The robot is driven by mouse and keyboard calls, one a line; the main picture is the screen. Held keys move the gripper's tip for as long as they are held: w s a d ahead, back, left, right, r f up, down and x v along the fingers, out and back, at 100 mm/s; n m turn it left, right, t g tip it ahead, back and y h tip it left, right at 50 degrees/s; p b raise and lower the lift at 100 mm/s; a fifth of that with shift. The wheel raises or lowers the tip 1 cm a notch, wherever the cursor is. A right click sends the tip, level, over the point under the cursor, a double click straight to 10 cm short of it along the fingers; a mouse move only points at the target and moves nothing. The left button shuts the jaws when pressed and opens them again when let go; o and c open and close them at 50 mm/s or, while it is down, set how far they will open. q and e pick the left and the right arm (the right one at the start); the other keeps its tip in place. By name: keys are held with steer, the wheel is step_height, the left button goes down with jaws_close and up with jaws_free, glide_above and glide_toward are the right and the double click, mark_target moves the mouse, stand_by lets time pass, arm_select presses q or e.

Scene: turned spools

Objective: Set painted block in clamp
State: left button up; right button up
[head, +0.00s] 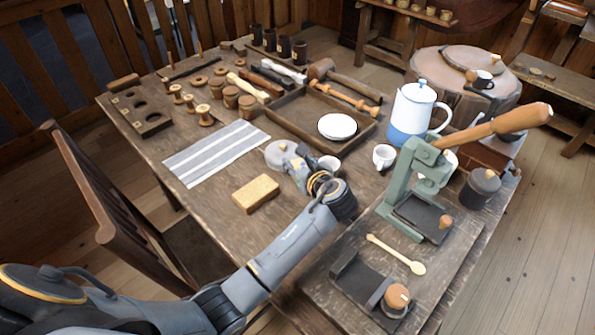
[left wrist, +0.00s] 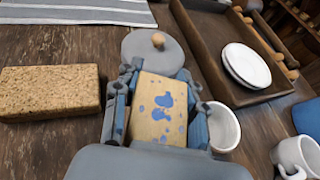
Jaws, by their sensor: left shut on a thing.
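My left gripper (head: 296,163) is above the middle of the wooden table. In the left wrist view, its fingers stand on both sides of the painted block (left wrist: 150,118), a pale wooden block with blue paint spots, and are shut on it. In the head view I cannot make out the block clearly at the gripper. A dark low fixture with a wooden knob (head: 362,281), which looks like the clamp, lies on a board at the table's front right, well apart from the gripper. It appears empty. My right gripper is not in view.
A tan cork-like block (head: 256,194) lies left of the gripper. A grey lid (head: 277,154) and white cups (head: 384,156) are close by. A green lever press (head: 403,185) with a long wooden handle stands behind the fixture; a wooden spoon (head: 397,255) lies between them.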

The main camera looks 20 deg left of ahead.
mark_target(285, 193)
arm_select(q)
steer(key=shift+w+a+f, duration=0.15)
steer(key=shift+w+f, duration=0.05)
steer(key=shift+f, duration=1.6)
steer(key=shift+f, duration=0.15)
steer(key=o, duration=0.9)
